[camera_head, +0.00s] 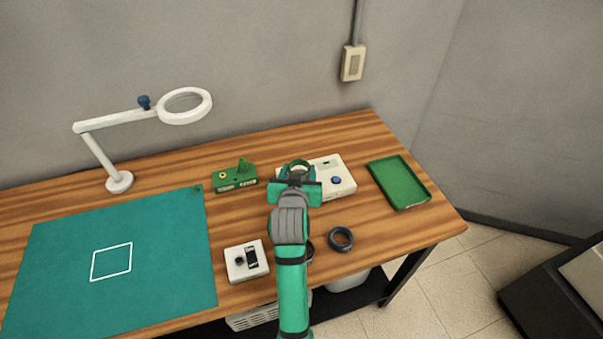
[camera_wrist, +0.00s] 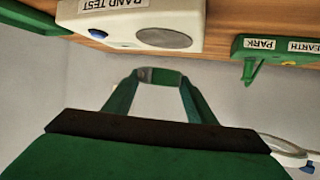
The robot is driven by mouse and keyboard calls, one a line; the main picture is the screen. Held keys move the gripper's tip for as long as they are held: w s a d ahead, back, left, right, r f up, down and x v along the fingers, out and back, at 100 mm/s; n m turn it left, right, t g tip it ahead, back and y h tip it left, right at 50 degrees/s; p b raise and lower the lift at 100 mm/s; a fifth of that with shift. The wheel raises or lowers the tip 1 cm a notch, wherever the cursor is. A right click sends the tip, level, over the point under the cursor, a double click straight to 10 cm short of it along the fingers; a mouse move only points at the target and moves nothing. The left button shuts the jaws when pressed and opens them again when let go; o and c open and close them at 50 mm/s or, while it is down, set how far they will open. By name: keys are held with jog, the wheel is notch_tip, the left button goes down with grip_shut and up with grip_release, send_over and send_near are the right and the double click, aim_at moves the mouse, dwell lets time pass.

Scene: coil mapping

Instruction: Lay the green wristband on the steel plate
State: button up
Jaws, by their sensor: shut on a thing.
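The green wristband (camera_head: 297,166) is held at the end of my gripper (camera_head: 298,180), which is shut on it. In the wrist view a green loop (camera_wrist: 160,77) with a greyish patch shows ahead of the hand; where band and fingers part is unclear. The white band test box (camera_head: 345,176) with a blue button stands just behind and right of my gripper. In the wrist view, upside down, the round grey steel plate (camera_wrist: 163,38) on that box is bare. The wristband looks apart from it. In the head view my gripper seems to hide the plate.
A green box labelled park and earth (camera_head: 235,180) stands left of my gripper. A green tray (camera_head: 398,182) lies right. In front are a white box (camera_head: 246,262), a dark ring (camera_head: 341,238) and another partly hidden by my arm. A teal mat (camera_head: 160,250) and magnifier lamp (camera_head: 120,182) are left.

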jog(key=shift+w+d+f, duration=0.1)
jog(key=shift+w+f, duration=0.2)
jog(key=shift+f, duration=0.2)
jog(key=shift+w+f, duration=0.25)
jog(key=shift+f, duration=0.35)
jog(key=shift+w+f, duration=0.2)
jog(key=shift+f, duration=0.4)
jog(key=shift+s+d+f, duration=0.15)
jog(key=shift+f, duration=0.4)
jog(key=shift+s, duration=0.1)
jog(key=shift+f, duration=0.1)
jog(key=o, duration=1)
